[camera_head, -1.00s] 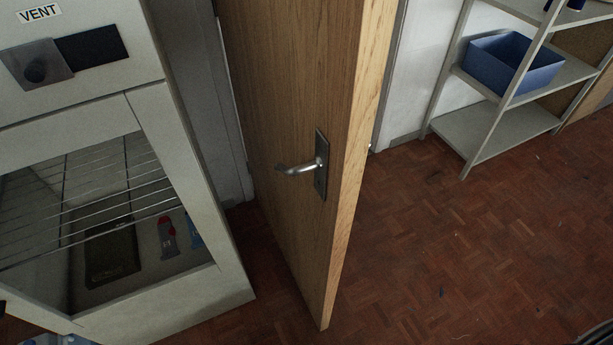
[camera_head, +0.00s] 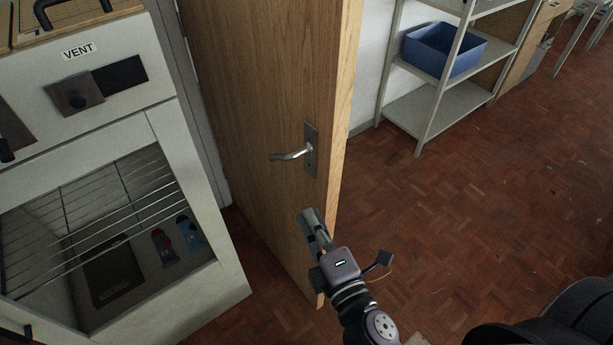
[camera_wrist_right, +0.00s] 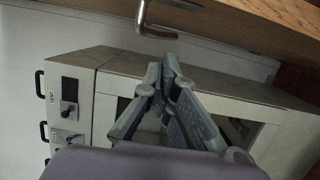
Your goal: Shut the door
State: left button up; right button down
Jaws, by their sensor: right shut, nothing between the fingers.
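The wooden door (camera_head: 255,75) stands open, its free edge toward me. Its metal lever handle (camera_head: 292,155) sits on a dark plate close to that edge. My right gripper (camera_head: 310,216) is shut and empty, below the handle and in front of the lower part of the door in the head view. I cannot tell whether it touches the door. In the right wrist view the closed fingertips (camera_wrist_right: 167,75) point toward the handle (camera_wrist_right: 143,18), with a gap in the picture between them. The door (camera_wrist_right: 235,22) crosses the top there. My left gripper is not in view.
A pale cabinet marked VENT (camera_head: 165,110), with a glass front and wire racks, stands close to the door on the left. A shelf unit (camera_head: 425,112) with a blue bin (camera_head: 440,52) stands at the back right. The parquet floor (camera_head: 470,200) right of the door is mostly clear.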

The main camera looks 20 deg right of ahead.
jog(key=w+d+p, duration=0.3)
jog(key=w+p, duration=0.2)
jog(key=w, duration=0.6)
jog(key=shift+w+f, duration=0.1)
